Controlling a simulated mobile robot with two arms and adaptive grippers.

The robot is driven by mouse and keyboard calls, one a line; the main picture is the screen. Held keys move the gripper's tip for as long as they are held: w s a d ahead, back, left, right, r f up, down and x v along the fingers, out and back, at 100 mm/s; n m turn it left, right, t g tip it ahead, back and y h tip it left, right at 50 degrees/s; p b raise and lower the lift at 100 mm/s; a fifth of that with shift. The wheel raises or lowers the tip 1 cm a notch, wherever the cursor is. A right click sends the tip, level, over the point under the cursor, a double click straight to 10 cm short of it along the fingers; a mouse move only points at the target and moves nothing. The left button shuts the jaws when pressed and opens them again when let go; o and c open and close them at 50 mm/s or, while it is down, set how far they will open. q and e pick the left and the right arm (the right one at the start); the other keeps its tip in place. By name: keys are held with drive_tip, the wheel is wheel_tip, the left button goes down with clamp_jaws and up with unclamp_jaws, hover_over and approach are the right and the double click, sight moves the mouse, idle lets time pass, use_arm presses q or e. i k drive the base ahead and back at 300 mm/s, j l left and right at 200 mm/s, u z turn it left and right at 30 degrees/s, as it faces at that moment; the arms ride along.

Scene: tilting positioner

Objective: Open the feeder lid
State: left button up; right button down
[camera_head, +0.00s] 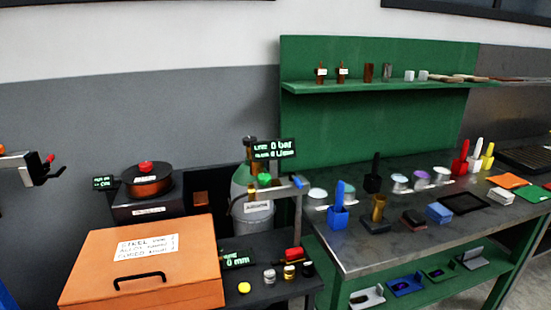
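A round copper-coloured drum (150,187) sits on a dark box at the left. It has a dark, shut-looking top (145,173) with a red knob (146,167) and a small white label. An orange box (150,265) stands in front of it, with a black handle (139,279) and a white label (146,247) on its closed top. The labels are too blurred to show which one is the feeder. Neither of my grippers can be made out in this view.
A grey part with a dark, red-tipped lever (30,168) juts in at the left edge. The workbench (375,258) at the right holds cups, blocks and coloured holders. A green shelf (380,86) hangs behind.

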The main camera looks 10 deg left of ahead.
sight(133, 259)
drive_tip(key=u, duration=1.2)
